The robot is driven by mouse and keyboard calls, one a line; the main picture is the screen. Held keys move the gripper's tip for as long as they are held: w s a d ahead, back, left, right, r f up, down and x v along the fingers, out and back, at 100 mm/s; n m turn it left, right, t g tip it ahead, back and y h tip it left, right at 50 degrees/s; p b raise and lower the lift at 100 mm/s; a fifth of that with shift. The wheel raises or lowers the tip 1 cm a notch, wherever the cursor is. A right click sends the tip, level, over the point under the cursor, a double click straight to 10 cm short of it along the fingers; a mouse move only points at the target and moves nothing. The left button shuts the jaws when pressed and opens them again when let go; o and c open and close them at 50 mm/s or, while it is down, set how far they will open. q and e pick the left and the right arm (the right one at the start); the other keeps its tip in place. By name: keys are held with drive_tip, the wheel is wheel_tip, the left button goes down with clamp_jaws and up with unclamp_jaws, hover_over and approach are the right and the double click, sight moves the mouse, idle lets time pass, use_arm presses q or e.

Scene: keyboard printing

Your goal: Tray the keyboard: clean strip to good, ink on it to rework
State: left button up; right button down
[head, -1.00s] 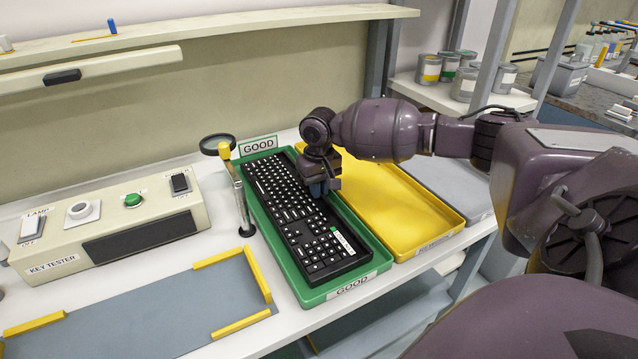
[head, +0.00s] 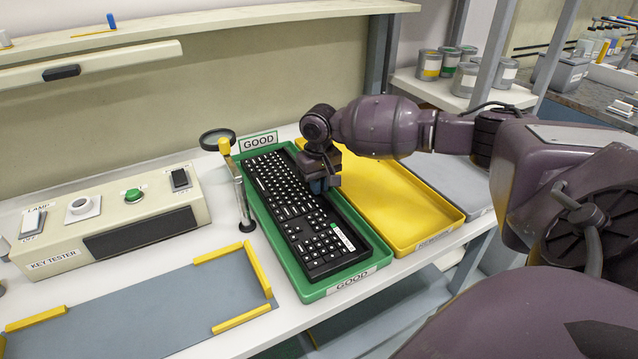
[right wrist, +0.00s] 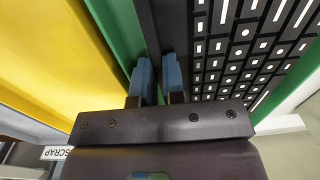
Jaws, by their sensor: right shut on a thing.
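The black keyboard (head: 297,222) with white-marked keys lies lengthwise in the green GOOD tray (head: 374,268). It also shows in the right wrist view (right wrist: 243,50). A white label strip with a green spot (head: 343,238) is at its near right end; whether ink marks it is too small to tell. My right gripper (head: 323,187) is at the keyboard's right long edge. In the right wrist view its blue fingers (right wrist: 158,80) are shut on that edge, close to the green tray wall. The yellow rework tray (head: 408,205) beside it looks empty. My left gripper is out of view.
A magnifier on a stand (head: 240,190) stands close to the green tray's left side. The key tester (head: 112,222) and a grey mat with yellow corner guides (head: 150,310) are further left. A grey tray (head: 445,180) lies right of the yellow one, partly behind my arm.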

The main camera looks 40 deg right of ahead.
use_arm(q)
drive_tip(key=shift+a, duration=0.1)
use_arm(e)
drive_tip(key=shift+f, duration=0.1)
drive_tip(key=c, duration=1.1)
unclamp_jaws()
drive_tip(key=shift+f, duration=0.1)
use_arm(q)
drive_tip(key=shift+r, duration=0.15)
use_arm(e)
drive_tip(key=shift+r+p, duration=1.25)
drive_tip(key=shift+r, duration=0.55)
use_arm(q)
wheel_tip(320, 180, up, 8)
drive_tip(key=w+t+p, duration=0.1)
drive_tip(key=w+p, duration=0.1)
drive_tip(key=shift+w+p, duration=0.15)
drive_tip(key=shift+p, duration=0.25)
use_arm(e)
drive_tip(key=shift+r, duration=1.7)
